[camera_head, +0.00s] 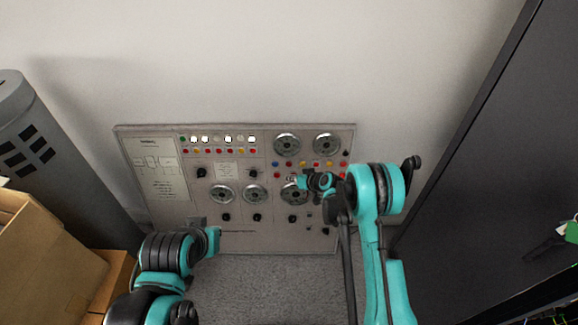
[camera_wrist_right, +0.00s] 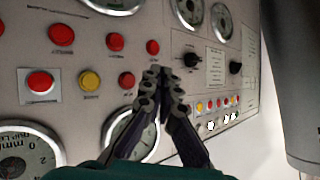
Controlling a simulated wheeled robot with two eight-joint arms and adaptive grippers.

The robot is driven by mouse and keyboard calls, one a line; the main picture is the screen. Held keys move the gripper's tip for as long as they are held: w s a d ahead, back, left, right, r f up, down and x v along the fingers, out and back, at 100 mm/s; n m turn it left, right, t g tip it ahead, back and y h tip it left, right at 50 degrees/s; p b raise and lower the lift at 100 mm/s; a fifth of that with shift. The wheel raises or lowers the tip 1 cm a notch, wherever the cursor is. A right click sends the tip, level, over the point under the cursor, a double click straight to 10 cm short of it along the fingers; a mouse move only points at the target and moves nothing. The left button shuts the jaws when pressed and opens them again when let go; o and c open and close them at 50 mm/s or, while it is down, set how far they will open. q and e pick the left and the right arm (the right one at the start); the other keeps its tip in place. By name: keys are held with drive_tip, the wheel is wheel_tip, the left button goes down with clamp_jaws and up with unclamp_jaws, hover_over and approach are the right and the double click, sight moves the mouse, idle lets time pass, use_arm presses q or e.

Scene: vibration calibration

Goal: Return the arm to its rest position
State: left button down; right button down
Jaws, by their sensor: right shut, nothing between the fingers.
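My right arm (camera_head: 372,195) comes in from the lower right of the head view and reaches toward the control panel (camera_head: 150,215). My right gripper (camera_head: 292,181) is small there, in front of the panel's right half, over a lower gauge. In the right wrist view my right gripper (camera_wrist_right: 162,76) is shut, with its dark fingers together and nothing between them. The fingertips are close to the panel, near a red button (camera_wrist_right: 126,80); I cannot tell whether they touch it. My left arm (camera_head: 165,252) is folded at the lower left. I cannot make out its gripper.
A grey bin-like cylinder (camera_head: 25,135) and cardboard boxes (camera_head: 45,255) stand at the left. A dark cabinet (camera_head: 490,150) stands close at the right. A white wall (camera_head: 230,60) is behind the panel. Grey carpet (camera_head: 265,285) shows clear between my arms.

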idle(0.6)
drive_tip(key=s+d+r+m+h, duration=0.1)
drive_tip(key=s+d+r, duration=0.25)
drive_tip(key=r, duration=0.45)
drive_tip(key=s+d+r+h, duration=0.1)
drive_tip(key=s+d+r, duration=0.1)
drive_tip(key=s+r, duration=0.45)
drive_tip(key=s+d+r+m+h, duration=0.1)
drive_tip(key=s+d+r, duration=0.2)
drive_tip(key=r, duration=0.6)
drive_tip(key=s+d+r+m+h, duration=0.1)
drive_tip(key=s+d, duration=0.3)
drive_tip(key=s, duration=0.8)
drive_tip(key=s+d+r+m+h, duration=0.1)
drive_tip(key=s+d+r+h, duration=0.1)
drive_tip(key=s, duration=1.1)
drive_tip(key=d+h, duration=0.1)
drive_tip(key=d, duration=0.1)
drive_tip(key=shift+d+g, duration=0.3)
drive_tip(key=shift+d, duration=0.1)
drive_tip(key=shift+w+a, duration=0.1)
drive_tip(key=shift+a, duration=0.05)
